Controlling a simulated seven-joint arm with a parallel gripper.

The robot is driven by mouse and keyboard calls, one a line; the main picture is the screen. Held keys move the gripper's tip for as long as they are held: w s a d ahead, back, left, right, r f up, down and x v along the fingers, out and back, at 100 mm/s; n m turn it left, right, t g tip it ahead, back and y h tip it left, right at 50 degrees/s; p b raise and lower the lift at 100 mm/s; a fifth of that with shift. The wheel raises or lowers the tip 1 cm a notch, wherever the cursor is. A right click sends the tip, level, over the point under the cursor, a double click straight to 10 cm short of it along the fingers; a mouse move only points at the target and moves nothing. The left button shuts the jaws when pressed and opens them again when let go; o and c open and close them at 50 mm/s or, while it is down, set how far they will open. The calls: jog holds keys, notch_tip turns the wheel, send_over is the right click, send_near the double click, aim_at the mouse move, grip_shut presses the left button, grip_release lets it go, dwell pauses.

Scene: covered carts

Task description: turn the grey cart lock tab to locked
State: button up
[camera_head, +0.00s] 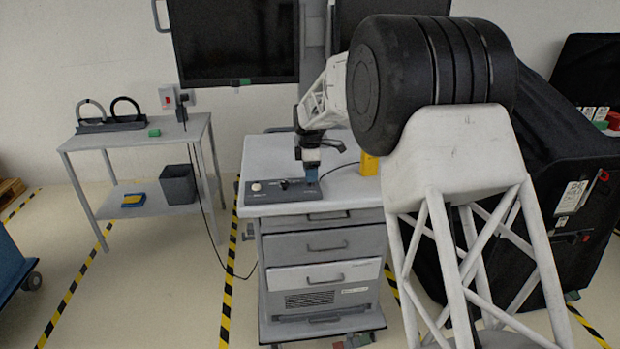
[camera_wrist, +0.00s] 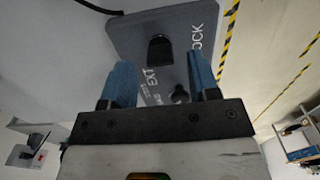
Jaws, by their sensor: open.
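The lock tab (camera_wrist: 160,50) is a dark grey stub on the grey control panel (camera_wrist: 118,33), seen in the wrist view near the panel's far end. White lettering ending in "OCK" is printed to its right. My gripper (camera_wrist: 160,68) is open, with its two blue fingers apart and nothing between them; the tab shows beyond the gap between the fingertips. In the head view my gripper (camera_head: 311,177) points down over the right part of the panel (camera_head: 268,196) and hides the tab. I cannot tell whether the fingers touch the panel.
A black knob (camera_wrist: 180,94) stands on the panel near the right finger. In the head view a white button (camera_head: 257,186) is at the panel's left end. A yellow object (camera_head: 369,164) stands right of my gripper on the drawer cart (camera_head: 290,155). A side table (camera_head: 137,135) is at left.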

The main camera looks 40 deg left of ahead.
jog(key=shift+f, duration=1.2)
jog(key=c, duration=0.9)
